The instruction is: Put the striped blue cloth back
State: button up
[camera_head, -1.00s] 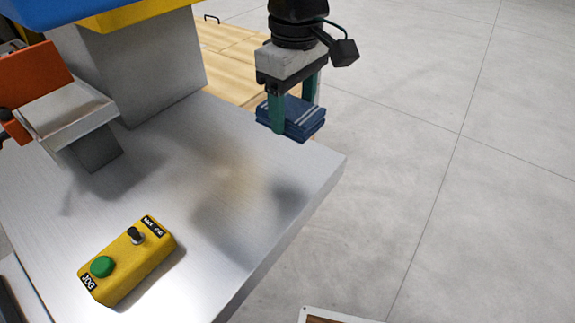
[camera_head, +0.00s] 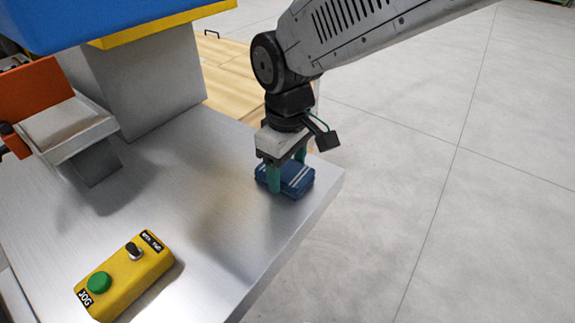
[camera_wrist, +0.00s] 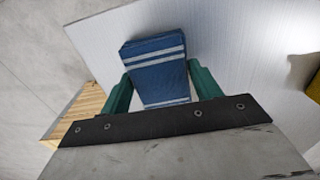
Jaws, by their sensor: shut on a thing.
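The striped blue cloth (camera_head: 296,178) is a folded dark blue pad with pale stripes. My gripper (camera_head: 286,177) is shut on it, with one green finger on each side. In the head view the cloth is at the right part of the metal table (camera_head: 215,260), near its right edge. It looks at or just above the surface; I cannot tell whether it touches. In the wrist view the cloth (camera_wrist: 157,72) sits between the two green fingers, its stripes across it, with the table top behind it.
A yellow control box (camera_head: 125,277) with a green button and a black knob stands at the table's front left. A grey machine column (camera_head: 140,80) and an orange-backed bracket (camera_head: 38,95) stand at the back left. The table's middle is clear. A wooden surface (camera_head: 235,80) lies behind.

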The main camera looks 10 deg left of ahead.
aim_at(288, 170)
jog(key=o, duration=0.9)
jog(key=shift+f, duration=0.15)
notch_tip(288, 170, up, 12)
jog(key=shift+r, duration=0.2)
